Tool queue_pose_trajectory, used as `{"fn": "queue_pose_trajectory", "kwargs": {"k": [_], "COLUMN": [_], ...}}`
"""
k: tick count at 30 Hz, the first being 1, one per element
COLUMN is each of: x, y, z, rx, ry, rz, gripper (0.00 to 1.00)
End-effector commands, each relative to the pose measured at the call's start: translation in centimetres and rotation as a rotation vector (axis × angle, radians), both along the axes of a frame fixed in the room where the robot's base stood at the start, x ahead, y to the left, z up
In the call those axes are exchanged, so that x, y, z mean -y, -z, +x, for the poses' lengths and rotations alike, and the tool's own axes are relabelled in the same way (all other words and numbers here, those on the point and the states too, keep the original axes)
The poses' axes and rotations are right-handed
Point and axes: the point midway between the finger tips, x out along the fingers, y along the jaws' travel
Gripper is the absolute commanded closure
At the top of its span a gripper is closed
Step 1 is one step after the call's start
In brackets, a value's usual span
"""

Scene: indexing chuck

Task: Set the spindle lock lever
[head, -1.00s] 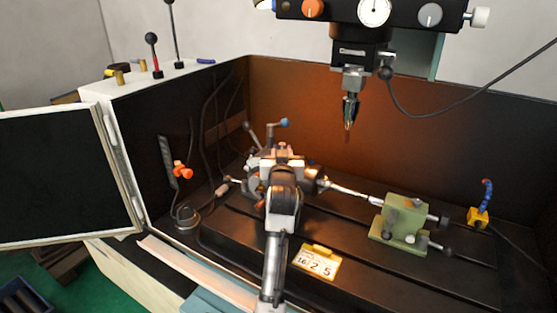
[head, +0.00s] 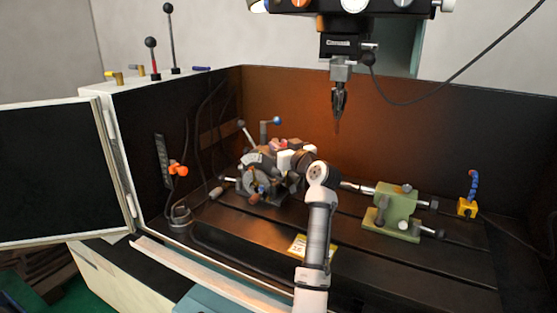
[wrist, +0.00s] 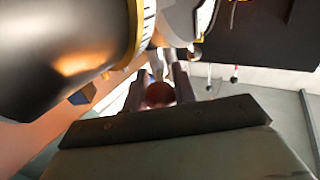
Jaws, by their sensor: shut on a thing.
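The indexing head with its chuck (head: 258,182) sits on the machine table in the head view. Its dark body (wrist: 70,45) and a graduated ring (wrist: 148,25) fill the upper left of the wrist view. My gripper (wrist: 163,82) has its two dark fingers on either side of a reddish-brown round knob (wrist: 160,95), shut on it. This looks like the lever's knob; its shaft is mostly hidden. In the head view my arm link covers part of the head's right side, and the fingers cannot be made out. A blue-knobbed lever (head: 277,121) stands behind the head.
A green tailstock (head: 393,208) stands right of my arm. The spindle with its tool (head: 339,100) hangs above. A yellow number plate (head: 300,246) lies on the table, partly behind my arm. A blue coolant hose (head: 473,187) is at the right; an open door (head: 60,170) is at the left.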

Motion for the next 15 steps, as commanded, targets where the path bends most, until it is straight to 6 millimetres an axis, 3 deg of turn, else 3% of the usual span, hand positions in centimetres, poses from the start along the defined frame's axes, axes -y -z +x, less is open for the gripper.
{"fn": "queue_pose_trajectory", "kwargs": {"k": [15], "x": [0.76], "y": [0.0], "z": [0.5], "rx": [0.0], "ry": [-0.162], "rz": [0.002], "gripper": [1.0]}}
